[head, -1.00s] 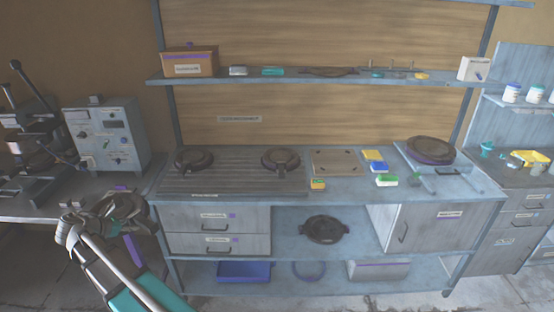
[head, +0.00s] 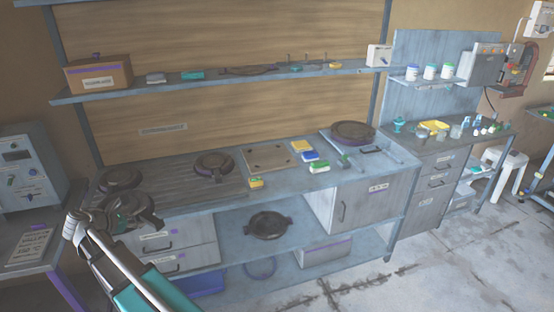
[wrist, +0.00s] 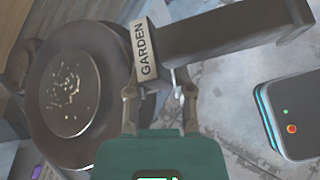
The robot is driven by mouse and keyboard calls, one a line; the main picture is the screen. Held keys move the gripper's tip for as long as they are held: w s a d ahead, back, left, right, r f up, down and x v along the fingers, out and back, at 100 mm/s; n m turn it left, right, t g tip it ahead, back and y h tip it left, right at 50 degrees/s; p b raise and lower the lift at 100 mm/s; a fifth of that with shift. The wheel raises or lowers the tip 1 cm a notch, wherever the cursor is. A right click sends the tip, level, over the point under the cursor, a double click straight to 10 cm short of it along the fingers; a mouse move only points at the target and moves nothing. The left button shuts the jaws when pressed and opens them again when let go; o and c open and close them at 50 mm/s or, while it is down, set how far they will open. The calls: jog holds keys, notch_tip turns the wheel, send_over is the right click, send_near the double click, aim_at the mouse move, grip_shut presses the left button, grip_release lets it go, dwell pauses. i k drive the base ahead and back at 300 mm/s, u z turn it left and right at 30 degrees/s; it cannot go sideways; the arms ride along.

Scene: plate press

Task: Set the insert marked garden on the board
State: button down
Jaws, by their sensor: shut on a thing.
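The insert marked garden (wrist: 70,95) is a round dark brown plate with a thick handle, and its GARDEN label (wrist: 145,50) faces the wrist camera. My gripper (wrist: 160,98) is shut on it near the handle. In the head view the held insert (head: 143,206) is at the lower left, in front of the bench's left end, with my gripper (head: 122,220) partly hidden against it. A flat tan rectangular board (head: 268,158) with dark corner spots lies on the bench, right of the round plates, with nothing on it.
Round dark plates (head: 213,166) stand on the slatted left part of the bench. Yellow, blue and green small blocks (head: 309,157) lie right of the board. Another round plate (head: 353,131) is at the back right. One more (head: 269,225) lies on the lower shelf.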

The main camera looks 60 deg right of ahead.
aim_at(272, 161)
jog(key=u, duration=0.7)
jog(key=i, duration=0.15)
jog(key=z, duration=2.2)
jog(key=k, duration=0.65)
jog(key=z, duration=0.3)
jog(key=i, duration=1.1)
jog(key=z, duration=0.1)
